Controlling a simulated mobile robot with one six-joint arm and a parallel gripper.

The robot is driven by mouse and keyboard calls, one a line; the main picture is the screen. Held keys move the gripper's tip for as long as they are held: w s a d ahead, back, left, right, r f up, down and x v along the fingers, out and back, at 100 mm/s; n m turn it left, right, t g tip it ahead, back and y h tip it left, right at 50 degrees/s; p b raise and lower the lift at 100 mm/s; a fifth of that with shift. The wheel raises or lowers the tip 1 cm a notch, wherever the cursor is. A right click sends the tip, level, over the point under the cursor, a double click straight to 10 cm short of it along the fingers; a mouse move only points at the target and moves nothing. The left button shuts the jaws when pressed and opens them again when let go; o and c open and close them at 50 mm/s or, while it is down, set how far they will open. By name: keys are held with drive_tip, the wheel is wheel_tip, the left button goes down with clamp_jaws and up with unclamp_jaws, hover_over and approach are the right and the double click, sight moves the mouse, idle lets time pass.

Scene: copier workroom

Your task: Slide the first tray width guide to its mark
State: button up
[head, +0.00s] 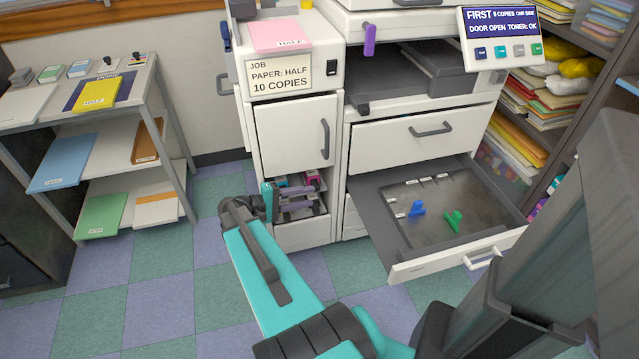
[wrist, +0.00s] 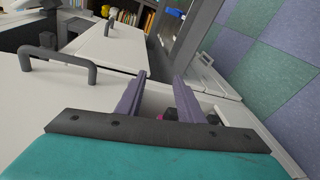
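The open paper tray (head: 374,196) is pulled out at the lower right of the copier in the head view. A blue guide (head: 416,209) and a green guide (head: 453,221) stand apart on its dark floor. Small white labels line the floor's left and back edges; their print is too small to read. I cannot tell which guide is the width guide. My gripper (head: 312,201) is left of the tray, by the open compartment of the narrow cabinet. In the wrist view my gripper (wrist: 160,92) has its two purple-grey fingers apart, with nothing between them.
The compartment holds magenta items (head: 311,178). A job sign (head: 279,75) reads half paper, 10 copies; the copier display (head: 500,22) reads FIRST, door open, toner OK. A paper shelf (head: 172,176) stands left. Floor in front is clear.

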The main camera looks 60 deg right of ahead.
drive_tip(key=w+a+r+n+t+y+p, duration=0.15)
drive_tip(key=a+n+t+y+p, duration=0.3)
drive_tip(key=a+p, duration=2)
drive_tip(key=s+a+y+p, duration=0.2)
drive_tip(key=s+a+y, duration=0.1)
drive_tip(key=a, duration=0.9)
drive_tip(key=s+a+y+p, duration=0.1)
drive_tip(key=s+a+y, duration=0.3)
drive_tip(key=a, duration=0.9)
drive_tip(key=shift+a+r+n+y+p, duration=0.25)
drive_tip(key=shift+r+n+y+p, duration=0.1)
drive_tip(key=shift+r+n, duration=0.1)
drive_tip(key=shift+s+d, duration=0.1)
